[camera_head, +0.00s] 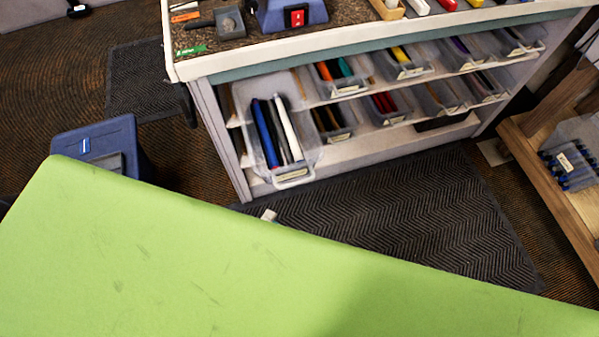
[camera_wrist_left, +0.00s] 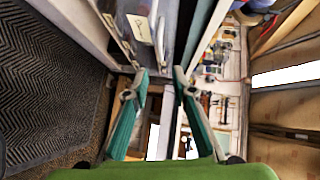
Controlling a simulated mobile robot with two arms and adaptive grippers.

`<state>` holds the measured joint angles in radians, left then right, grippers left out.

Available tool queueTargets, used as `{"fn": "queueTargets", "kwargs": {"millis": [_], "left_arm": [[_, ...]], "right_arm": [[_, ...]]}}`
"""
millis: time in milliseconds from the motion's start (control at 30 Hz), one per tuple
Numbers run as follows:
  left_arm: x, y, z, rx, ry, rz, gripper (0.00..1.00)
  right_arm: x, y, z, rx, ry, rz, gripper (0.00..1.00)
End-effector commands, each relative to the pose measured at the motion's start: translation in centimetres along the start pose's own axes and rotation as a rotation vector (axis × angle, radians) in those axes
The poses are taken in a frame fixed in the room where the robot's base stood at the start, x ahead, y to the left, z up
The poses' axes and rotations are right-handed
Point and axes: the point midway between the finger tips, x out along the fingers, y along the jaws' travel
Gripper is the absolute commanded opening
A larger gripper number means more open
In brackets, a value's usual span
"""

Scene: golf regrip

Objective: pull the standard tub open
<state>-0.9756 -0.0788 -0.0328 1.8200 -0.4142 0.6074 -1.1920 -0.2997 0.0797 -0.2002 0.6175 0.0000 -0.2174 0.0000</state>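A clear tub (camera_head: 258,160) holding blue, black and white grips sticks out from the left end of the shelving, further than the other tubs. It has a pale label on its front; I cannot read it, so I cannot tell for sure that it is the standard tub. In the left wrist view, a clear tub with a white label (camera_wrist_left: 140,28) is at the top, beyond the fingers. My left gripper (camera_wrist_left: 162,74) is open, its teal fingers apart with nothing between them. In the head view only a small tip (camera_head: 269,215) of it shows past my green body. My right gripper is out of view.
More clear tubs (camera_head: 404,68) with coloured grips fill two shelves under the workbench (camera_head: 335,42). A blue bin (camera_head: 101,140) stands at the left. A wooden unit (camera_head: 556,190) is at the right. A dark mat (camera_head: 420,215) lies clear before the shelves.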

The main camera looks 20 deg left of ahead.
Motion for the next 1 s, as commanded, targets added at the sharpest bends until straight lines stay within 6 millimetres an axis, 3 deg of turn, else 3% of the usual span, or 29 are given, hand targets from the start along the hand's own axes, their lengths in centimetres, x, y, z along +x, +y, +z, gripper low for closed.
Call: {"fn": "queueTargets", "kwargs": {"millis": [600,800,1000], "left_arm": [[11.4,0.2,-0.1,0.001,0.004,-0.003,0.24],[13.2,0.1,-0.1,0.000,0.003,-0.002,0.24],[13.6,0.1,-0.1,0.000,0.003,0.001,0.24]], "right_arm": [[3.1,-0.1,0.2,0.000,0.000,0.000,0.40],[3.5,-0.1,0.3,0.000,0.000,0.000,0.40],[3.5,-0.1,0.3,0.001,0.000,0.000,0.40]]}}
